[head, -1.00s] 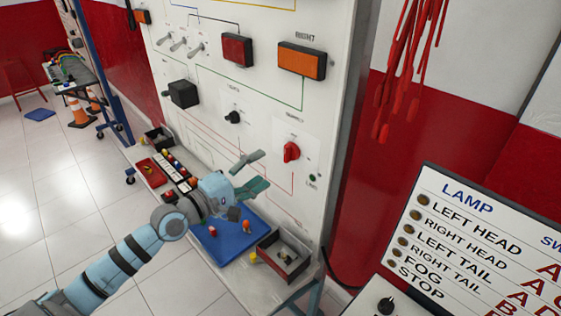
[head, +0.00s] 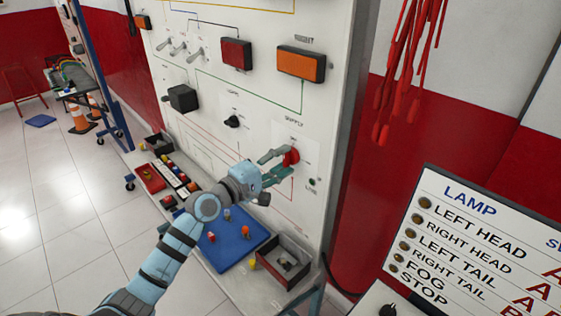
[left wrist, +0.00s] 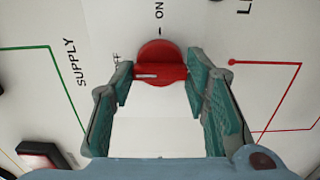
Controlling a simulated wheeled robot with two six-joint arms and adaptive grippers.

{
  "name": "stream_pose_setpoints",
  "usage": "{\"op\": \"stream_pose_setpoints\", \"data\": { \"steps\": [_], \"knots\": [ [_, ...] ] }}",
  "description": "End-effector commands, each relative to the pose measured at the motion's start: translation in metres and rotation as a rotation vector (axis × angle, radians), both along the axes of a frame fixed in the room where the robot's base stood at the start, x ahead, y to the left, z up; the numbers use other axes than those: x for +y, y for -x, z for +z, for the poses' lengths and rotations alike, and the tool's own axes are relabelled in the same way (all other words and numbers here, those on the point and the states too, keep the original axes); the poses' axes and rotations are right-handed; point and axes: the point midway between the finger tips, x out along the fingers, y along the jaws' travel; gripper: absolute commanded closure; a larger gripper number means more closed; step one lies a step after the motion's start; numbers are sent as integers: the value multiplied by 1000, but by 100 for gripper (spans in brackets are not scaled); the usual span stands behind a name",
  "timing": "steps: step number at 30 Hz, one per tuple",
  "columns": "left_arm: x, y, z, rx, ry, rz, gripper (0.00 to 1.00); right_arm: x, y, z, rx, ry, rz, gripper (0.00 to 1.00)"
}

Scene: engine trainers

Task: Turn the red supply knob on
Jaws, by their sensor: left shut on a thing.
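The red supply knob (head: 293,156) is on the white upright panel in the head view. In the left wrist view the red knob (left wrist: 160,55) has its ridge lying crosswise. A white mark on the ridge's left end points toward the partly hidden OFF label (left wrist: 117,59). The ON label (left wrist: 159,10) is above the knob. My left gripper (head: 283,164) is at the knob, with its teal fingers on either side of it. In the wrist view the left gripper (left wrist: 159,73) is shut on the ridge's two ends. My right gripper is out of view.
A black knob (head: 232,122) and a black box (head: 182,98) stick out from the panel on the left. A blue mat (head: 235,250) and an open bin (head: 270,270) lie below on the shelf. A lamp-switch board (head: 470,240) stands at the lower right.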

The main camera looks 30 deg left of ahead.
Motion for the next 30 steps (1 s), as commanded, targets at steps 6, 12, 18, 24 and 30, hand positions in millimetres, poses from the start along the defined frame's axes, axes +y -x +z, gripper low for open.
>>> {"op": "stream_pose_setpoints", "data": {
  "steps": [6, 12, 18, 24, 30],
  "knots": [
    [0, 0, 0, -7, -17, 0, 86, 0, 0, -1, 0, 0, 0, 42],
    [0, 0, -1, -30, -83, 0, 86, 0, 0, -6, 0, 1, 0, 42],
    [0, 0, -2, -76, -212, 1, 86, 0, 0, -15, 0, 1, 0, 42],
    [0, 0, -2, -136, -384, 1, 86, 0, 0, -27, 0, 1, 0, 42],
    [0, 0, -2, -199, -564, 1, 86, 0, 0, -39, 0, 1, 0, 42]
  ]
}}
